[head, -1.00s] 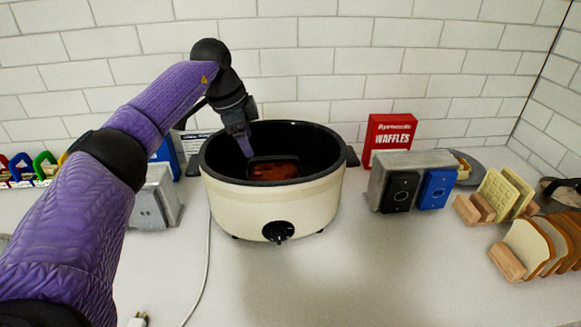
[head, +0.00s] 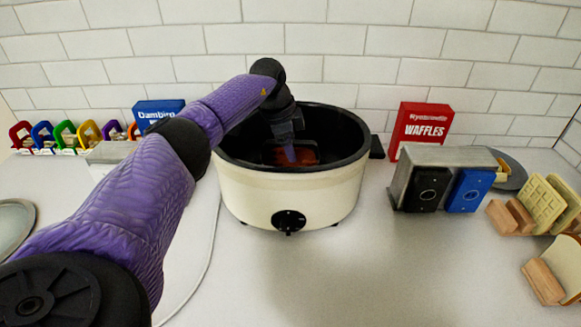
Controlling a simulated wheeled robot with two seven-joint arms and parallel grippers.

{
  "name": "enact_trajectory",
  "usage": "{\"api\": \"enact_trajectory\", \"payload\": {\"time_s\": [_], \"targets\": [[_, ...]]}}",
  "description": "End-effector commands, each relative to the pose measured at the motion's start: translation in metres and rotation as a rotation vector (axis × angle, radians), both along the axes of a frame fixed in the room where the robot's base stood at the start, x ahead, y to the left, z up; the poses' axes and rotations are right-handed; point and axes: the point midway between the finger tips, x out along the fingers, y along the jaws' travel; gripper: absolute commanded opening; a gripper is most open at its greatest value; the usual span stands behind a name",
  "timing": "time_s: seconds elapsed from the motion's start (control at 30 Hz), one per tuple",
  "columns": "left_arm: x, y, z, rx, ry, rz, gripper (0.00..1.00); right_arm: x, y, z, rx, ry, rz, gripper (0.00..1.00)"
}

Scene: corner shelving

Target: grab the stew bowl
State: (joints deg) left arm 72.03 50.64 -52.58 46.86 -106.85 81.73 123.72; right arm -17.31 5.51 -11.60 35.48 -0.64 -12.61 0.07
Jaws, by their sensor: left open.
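The stew bowl (head: 312,157) is a small dark, squarish bowl with reddish-brown stew in it. It sits inside a large cream slow cooker (head: 290,195) with a black inner pot and a black front knob. My left gripper (head: 290,152) reaches down into the pot from above. It is open, with a purple finger over the stew, at the bowl's left part. The second finger and any contact with the bowl's rim are hidden. My right gripper is not in view.
A metal toaster (head: 440,165) and a red waffles box (head: 422,128) stand right of the cooker. Bread holders (head: 515,215) are farther right. Colored clips (head: 65,138) and a blue box (head: 158,112) are at the left. The front counter is clear.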

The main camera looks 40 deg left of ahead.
Motion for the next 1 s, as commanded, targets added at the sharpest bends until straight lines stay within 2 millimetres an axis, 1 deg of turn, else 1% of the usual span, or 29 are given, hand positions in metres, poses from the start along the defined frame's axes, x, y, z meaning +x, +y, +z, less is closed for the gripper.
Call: {"api": "enact_trajectory", "payload": {"time_s": [0.53,0.77,0.8,0.87,0.9,0.97,1.0], "targets": [[-0.0001,-0.0001,-0.0033,0.0,0.0,0.0,0.7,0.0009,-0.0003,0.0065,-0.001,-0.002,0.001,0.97],[-0.0001,0.0,-0.0045,0.0,0.0,0.0,0.7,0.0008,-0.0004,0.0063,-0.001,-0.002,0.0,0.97],[-0.0001,0.0,-0.0045,0.0,0.0,0.0,0.68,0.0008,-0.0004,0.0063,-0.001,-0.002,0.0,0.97],[-0.0001,0.0,-0.0045,0.0,0.0,0.0,0.56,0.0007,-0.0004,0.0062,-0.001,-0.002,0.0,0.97],[-0.0001,0.0,-0.0044,0.0,0.0,0.0,0.47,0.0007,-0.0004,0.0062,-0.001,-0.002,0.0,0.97],[-0.0001,0.0,-0.0044,0.0,0.0,0.0,0.34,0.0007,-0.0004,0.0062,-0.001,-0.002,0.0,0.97],[-0.0001,0.0,-0.0044,0.0,0.0,0.0,0.26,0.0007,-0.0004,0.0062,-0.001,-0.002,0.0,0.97]]}}
